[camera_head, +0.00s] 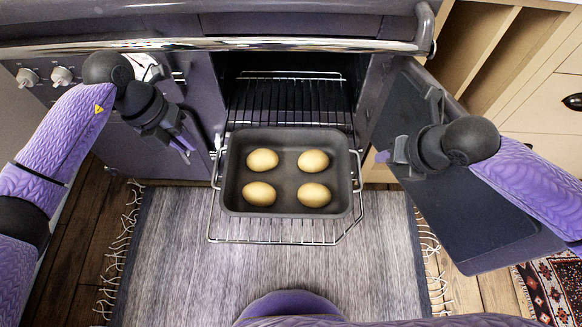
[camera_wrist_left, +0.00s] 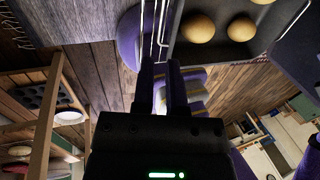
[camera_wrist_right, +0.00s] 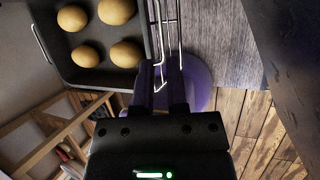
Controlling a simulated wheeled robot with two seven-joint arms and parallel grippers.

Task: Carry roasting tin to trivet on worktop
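The dark grey roasting tin (camera_head: 230,185) sits level on the pulled-out wire oven rack (camera_head: 275,238), with several round yellow potatoes (camera_head: 262,160) in it. The tin also shows in the left wrist view (camera_wrist_left: 222,51) and the right wrist view (camera_wrist_right: 92,78). My left gripper (camera_head: 187,143) is left of the tin, apart from it; its fingers are parted in its wrist view (camera_wrist_left: 160,78). My right gripper (camera_head: 388,157) is right of the tin, also apart; its fingers are parted and empty (camera_wrist_right: 159,75). No trivet or worktop is identifiable in these views.
The oven door (camera_head: 465,220) hangs open at the right, beneath my right forearm. A chrome rail (camera_head: 210,44) crosses the oven front above the opening. Oven knobs (camera_head: 62,76) are at the left. A grey rug (camera_head: 180,260) covers the floor in front; drawers (camera_head: 545,110) stand at the right.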

